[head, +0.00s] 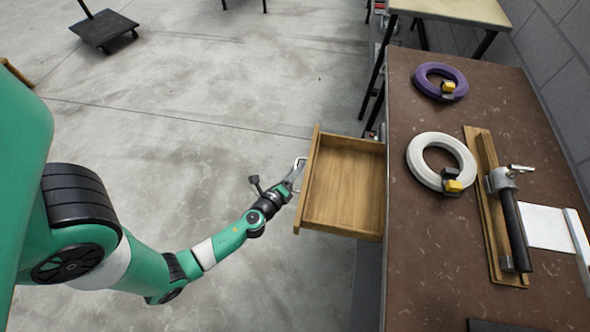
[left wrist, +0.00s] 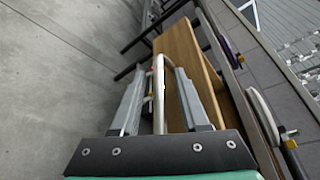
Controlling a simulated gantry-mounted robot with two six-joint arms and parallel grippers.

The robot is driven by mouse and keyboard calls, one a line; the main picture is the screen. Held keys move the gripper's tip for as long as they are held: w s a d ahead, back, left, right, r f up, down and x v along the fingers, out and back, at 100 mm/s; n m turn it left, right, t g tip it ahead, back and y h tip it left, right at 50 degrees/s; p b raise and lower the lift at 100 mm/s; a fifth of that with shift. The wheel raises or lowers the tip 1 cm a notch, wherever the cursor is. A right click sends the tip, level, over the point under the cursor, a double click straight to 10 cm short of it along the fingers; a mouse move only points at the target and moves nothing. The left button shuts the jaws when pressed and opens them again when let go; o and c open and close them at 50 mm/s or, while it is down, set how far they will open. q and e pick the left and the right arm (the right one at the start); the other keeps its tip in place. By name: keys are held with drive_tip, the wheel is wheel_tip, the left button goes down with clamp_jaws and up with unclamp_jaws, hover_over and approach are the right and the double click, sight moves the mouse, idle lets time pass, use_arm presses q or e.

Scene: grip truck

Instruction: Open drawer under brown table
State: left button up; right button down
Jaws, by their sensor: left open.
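The brown table (head: 430,245) runs along the right side of the head view. Its wooden drawer (head: 345,185) is pulled out to the left, and its inside looks empty. A metal bar handle (head: 298,178) is on the drawer front, and it also shows in the left wrist view (left wrist: 159,95). My left gripper (head: 293,176) is at the handle. In the left wrist view its two fingers (left wrist: 160,105) are open, one on each side of the handle bar. My right gripper is in neither view.
On the table lie a purple ring (head: 440,82), a white cable coil (head: 441,162) and a wooden board with a black-handled tool (head: 512,232). A lighter table (head: 455,10) stands behind. A wheeled dolly (head: 104,30) is far left. The concrete floor left of the drawer is clear.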

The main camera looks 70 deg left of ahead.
use_arm(q)
drive_tip(key=p+v, duration=0.1)
drive_tip(key=v, duration=1)
drive_tip(key=shift+s+d, duration=0.2)
drive_tip(key=shift+s, duration=0.05)
drive_tip(key=shift+r, duration=0.15)
